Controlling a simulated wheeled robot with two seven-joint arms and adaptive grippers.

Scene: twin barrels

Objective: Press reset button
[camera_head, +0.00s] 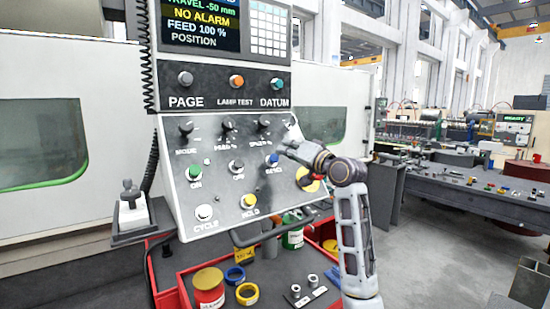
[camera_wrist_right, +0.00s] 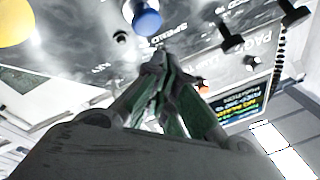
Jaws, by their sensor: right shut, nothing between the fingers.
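The sloped grey control panel (camera_head: 225,205) carries several knobs and round buttons. A blue button (camera_head: 271,160) sits in its right part, with a label below it that looks like RESET but is hard to read. It also shows in the right wrist view as a blue button (camera_wrist_right: 147,20), just beyond the fingertips. My right gripper (camera_head: 287,145) is in front of the panel's right side, just up and to the right of the blue button. In the wrist view its fingertips (camera_wrist_right: 155,62) are together and empty. I cannot tell whether they touch the panel. My left gripper is not in view.
Close by are a green button (camera_head: 194,173), a yellow button (camera_head: 249,201), a white button (camera_head: 204,212) and a yellow disc (camera_head: 308,180) partly behind my right arm. A display (camera_head: 198,27) is above. A red-edged tray (camera_head: 178,287) with cans and rings is below.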

